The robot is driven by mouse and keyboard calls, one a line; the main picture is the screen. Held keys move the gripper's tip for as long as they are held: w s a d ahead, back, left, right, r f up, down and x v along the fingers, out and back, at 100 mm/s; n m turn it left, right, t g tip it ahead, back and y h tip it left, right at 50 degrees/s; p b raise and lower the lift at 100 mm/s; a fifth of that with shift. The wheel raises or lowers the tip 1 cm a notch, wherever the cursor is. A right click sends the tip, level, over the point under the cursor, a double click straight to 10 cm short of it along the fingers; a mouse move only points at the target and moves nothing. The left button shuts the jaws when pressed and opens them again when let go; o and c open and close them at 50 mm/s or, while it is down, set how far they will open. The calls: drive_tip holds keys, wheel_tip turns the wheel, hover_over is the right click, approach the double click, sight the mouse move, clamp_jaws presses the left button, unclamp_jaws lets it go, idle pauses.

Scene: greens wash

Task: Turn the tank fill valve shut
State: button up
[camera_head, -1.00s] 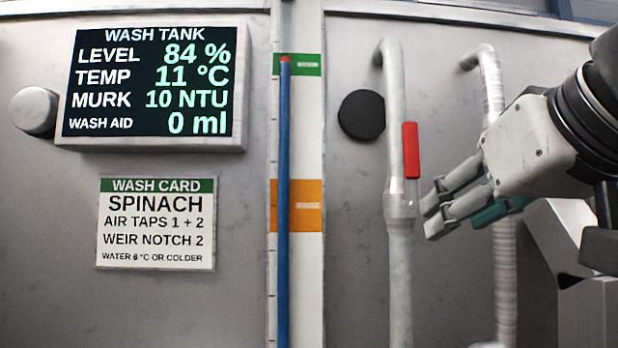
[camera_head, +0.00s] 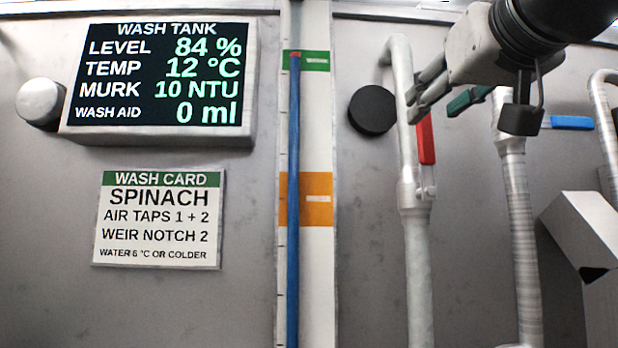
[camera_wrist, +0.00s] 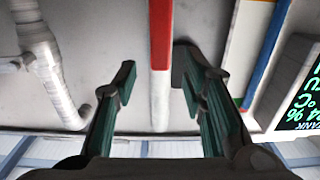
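A red lever (camera_head: 426,140) stands upright along a grey pipe (camera_head: 418,275), above its valve body (camera_head: 414,190). No label shows on this valve. My gripper (camera_head: 428,92) is open at the height of the lever's upper end, its fingers overlapping the pipe in the head view. In the wrist view, the red lever (camera_wrist: 161,30) and the pale pipe (camera_wrist: 159,100) appear between the two spread fingers (camera_wrist: 157,82). Neither finger visibly presses on the lever, and the depth between them is unclear. The tank display (camera_head: 158,82) reads level 84 %.
A second pipe (camera_head: 523,240) to the right has a blue lever (camera_head: 570,122) pointing sideways. A black round knob (camera_head: 372,110) sits left of the red lever. A pale angular box (camera_head: 583,230) is at lower right. A level gauge strip (camera_head: 318,260) stands left of the pipes.

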sight(427, 163)
drive_tip(key=w, duration=0.5)
clamp_jaws()
